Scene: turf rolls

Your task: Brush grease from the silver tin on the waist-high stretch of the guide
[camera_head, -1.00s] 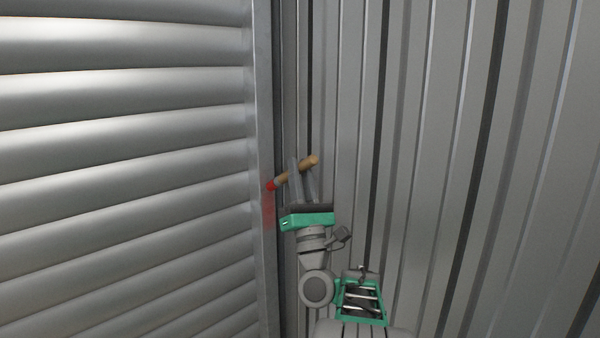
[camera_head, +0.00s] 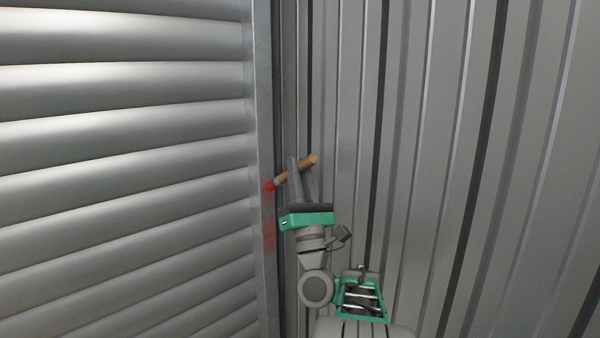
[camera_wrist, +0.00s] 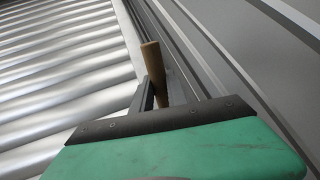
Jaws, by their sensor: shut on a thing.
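My gripper (camera_head: 302,180) is shut on the wooden handle of a brush (camera_head: 307,162). The brush lies tilted across the fingers, its red tip (camera_head: 270,186) pointing lower left. The tip is at the guide (camera_head: 263,120), the upright metal strip along the shutter's right edge; I cannot tell whether it touches. A faint red smear (camera_head: 269,236) is on the guide below the tip. In the wrist view the handle (camera_wrist: 153,72) stands up between the fingers, and its far end is hidden. The silver tin is not in view.
A grey roller shutter (camera_head: 120,150) with wide slats fills the left. A ribbed grey metal wall (camera_head: 450,150) rises close on the right, behind my arm. The grooves beside the guide are narrow.

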